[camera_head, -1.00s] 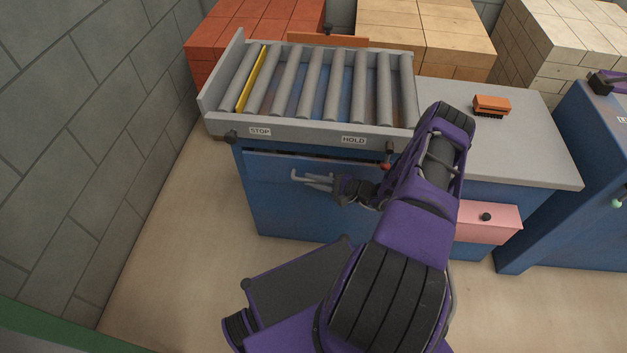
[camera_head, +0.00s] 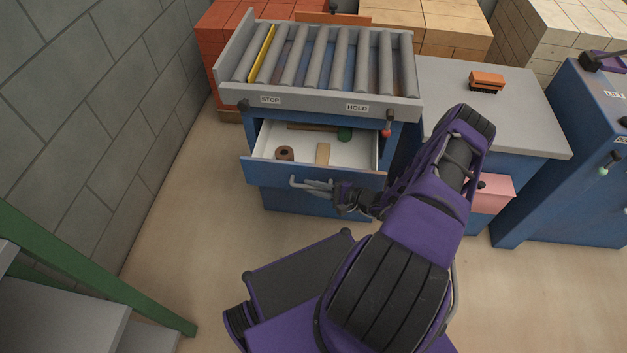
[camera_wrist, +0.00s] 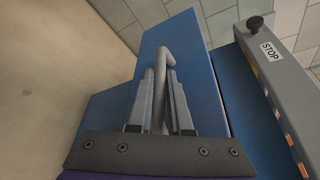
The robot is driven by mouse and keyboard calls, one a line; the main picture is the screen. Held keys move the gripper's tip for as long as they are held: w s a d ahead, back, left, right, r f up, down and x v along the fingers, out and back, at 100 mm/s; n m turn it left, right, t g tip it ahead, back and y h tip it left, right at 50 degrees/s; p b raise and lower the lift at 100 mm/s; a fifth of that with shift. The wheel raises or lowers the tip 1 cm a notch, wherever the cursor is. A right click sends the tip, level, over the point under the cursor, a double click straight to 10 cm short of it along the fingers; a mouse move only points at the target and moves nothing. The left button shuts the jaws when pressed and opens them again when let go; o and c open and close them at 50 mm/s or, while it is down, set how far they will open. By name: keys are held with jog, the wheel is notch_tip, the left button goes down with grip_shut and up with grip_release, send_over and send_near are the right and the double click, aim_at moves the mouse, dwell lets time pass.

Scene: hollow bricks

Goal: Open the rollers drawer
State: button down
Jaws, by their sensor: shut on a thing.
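The rollers drawer (camera_head: 257,172) is a blue-fronted drawer with a white inside, under the roller table (camera_head: 330,103). It stands pulled out in the head view, with its contents showing. Its grey bar handle (camera_head: 298,184) runs along the front. My gripper (camera_head: 325,188) is shut on the handle, in front of the drawer face. In the wrist view the two fingers of my gripper (camera_wrist: 160,95) are on either side of the handle (camera_wrist: 165,56), with the blue drawer front (camera_wrist: 194,60) behind it.
In the drawer lie a brown ring (camera_head: 285,153), a tan block (camera_head: 322,154) and a green round thing (camera_head: 345,134). A pink drawer (camera_head: 497,194) sits to the right. A green-framed stand (camera_head: 90,265) is at lower left. Bare floor (camera_head: 190,230) lies left of the drawer.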

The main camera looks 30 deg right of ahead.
jog(key=shift+s+a+p, duration=0.15)
jog(key=shift+s+a, duration=0.2)
jog(key=shift+s, duration=0.25)
jog(key=shift+s+a+p, duration=0.15)
jog(key=shift+s+a, duration=0.2)
jog(key=shift+s, duration=0.2)
jog(key=c, duration=0.8)
grip_release()
jog(key=shift+c, duration=0.2)
jog(key=v, duration=1.7)
jog(key=shift+s, duration=0.25)
jog(key=shift+r, duration=0.1)
